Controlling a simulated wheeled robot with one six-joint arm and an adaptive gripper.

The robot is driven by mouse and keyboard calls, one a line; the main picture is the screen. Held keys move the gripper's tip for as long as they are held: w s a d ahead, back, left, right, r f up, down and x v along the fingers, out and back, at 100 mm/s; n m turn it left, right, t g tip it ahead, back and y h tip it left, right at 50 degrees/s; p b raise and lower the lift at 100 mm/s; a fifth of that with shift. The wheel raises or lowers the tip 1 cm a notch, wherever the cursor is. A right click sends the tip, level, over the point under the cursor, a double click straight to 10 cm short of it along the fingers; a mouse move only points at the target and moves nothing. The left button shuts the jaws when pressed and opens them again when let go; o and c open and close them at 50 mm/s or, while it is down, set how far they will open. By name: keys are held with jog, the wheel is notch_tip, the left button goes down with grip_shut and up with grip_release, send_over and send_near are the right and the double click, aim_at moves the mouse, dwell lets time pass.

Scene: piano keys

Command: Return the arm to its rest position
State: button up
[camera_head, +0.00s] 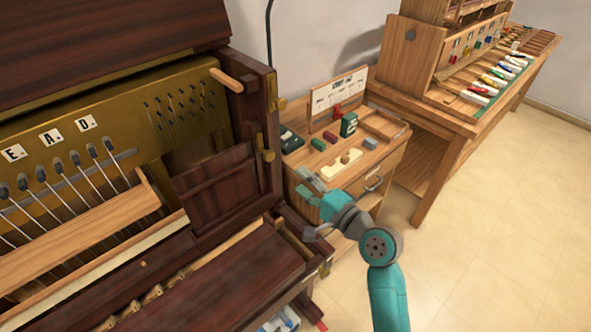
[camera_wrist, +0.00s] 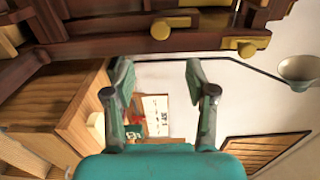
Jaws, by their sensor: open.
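My gripper (camera_wrist: 160,95) is open and empty in the wrist view, its two fingers spread apart with nothing between them. In the head view my teal and grey arm reaches up from the bottom, and my gripper (camera_head: 312,205) is in front of the small wooden cabinet (camera_head: 372,196), to the right of the dark piano (camera_head: 258,262). The fingertips are hard to make out there. In the wrist view the piano's dark wood and brass knobs (camera_wrist: 160,29) lie beyond the fingers.
The cabinet top holds a green box (camera_head: 348,124), small coloured blocks and a sign board (camera_head: 338,92). A wooden workbench (camera_head: 458,122) with several tools stands at the back right. The tiled floor (camera_head: 500,230) on the right is clear. A pale bowl-like object (camera_wrist: 300,70) shows in the wrist view.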

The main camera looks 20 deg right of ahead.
jog(key=s+a+f+n+g+h, duration=0.1)
jog(key=s+f+n+h, duration=0.15)
jog(key=s+f, duration=0.55)
jog(key=s+a+f+n+g+h, duration=0.1)
jog(key=s+f+h, duration=0.2)
jog(key=s+f, duration=0.5)
jog(key=s+r+n, duration=0.2)
jog(key=s+n, duration=0.1)
jog(key=s, duration=0.5)
jog(key=s+a+r+n, duration=0.1)
jog(key=s+n, duration=0.3)
jog(key=s, duration=0.5)
jog(key=s+a+r+n, duration=0.1)
jog(key=s+r+n, duration=0.2)
jog(key=s, duration=0.6)
jog(key=shift+s+n, duration=0.2)
jog(key=shift+n, duration=0.35)
